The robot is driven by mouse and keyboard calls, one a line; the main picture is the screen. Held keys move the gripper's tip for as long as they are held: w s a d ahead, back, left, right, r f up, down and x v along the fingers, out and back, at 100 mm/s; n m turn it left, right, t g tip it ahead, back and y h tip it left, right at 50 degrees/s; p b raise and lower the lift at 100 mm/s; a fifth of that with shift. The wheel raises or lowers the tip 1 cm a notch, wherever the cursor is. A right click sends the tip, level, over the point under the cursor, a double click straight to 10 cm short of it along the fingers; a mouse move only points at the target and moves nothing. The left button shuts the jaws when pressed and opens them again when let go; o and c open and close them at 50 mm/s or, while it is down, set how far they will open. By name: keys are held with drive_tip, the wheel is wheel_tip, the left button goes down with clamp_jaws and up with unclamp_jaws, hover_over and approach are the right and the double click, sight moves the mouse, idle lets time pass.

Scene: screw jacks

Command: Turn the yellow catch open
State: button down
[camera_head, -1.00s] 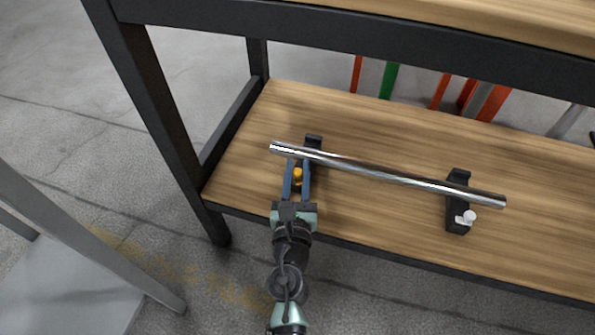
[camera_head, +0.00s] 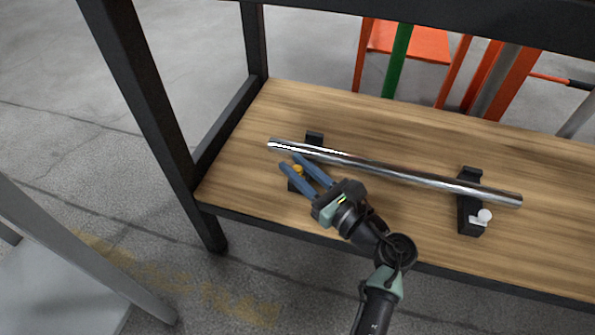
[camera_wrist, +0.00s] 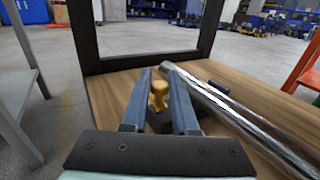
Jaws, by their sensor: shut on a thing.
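The yellow catch (camera_head: 297,170) sits on the left black support (camera_head: 314,138), just in front of the metal bar (camera_head: 390,172). In the wrist view the yellow catch (camera_wrist: 158,95) stands between the two blue fingers. My gripper (camera_head: 299,161) comes in from the lower right, its fingers slanting to the upper left, and is shut on the catch. The bar lies across the left support and the right black support (camera_head: 470,200). The right support carries a white catch (camera_head: 483,217). My fingers hide part of the left support.
The supports stand on a wooden shelf (camera_head: 240,175) with dark frame posts (camera_head: 150,130) at its left. An upper dark beam (camera_head: 450,25) runs above the back. Orange and green parts (camera_head: 397,60) stand behind the shelf. The shelf's front strip is mostly clear.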

drive_tip(key=shift+f+n+g+y+b, duration=0.1)
drive_tip(key=shift+n+g+y+b, duration=0.55)
drive_tip(key=shift+n+g+y, duration=0.3)
drive_tip(key=c, duration=0.7)
unclamp_jaws()
drive_tip(key=p+v, duration=0.5)
drive_tip(key=v, duration=0.7)
drive_tip(key=shift+w+d+p, duration=0.1)
drive_tip(key=shift+w+p, duration=0.1)
drive_tip(key=shift+p, duration=0.15)
drive_tip(key=shift+s+d, duration=0.35)
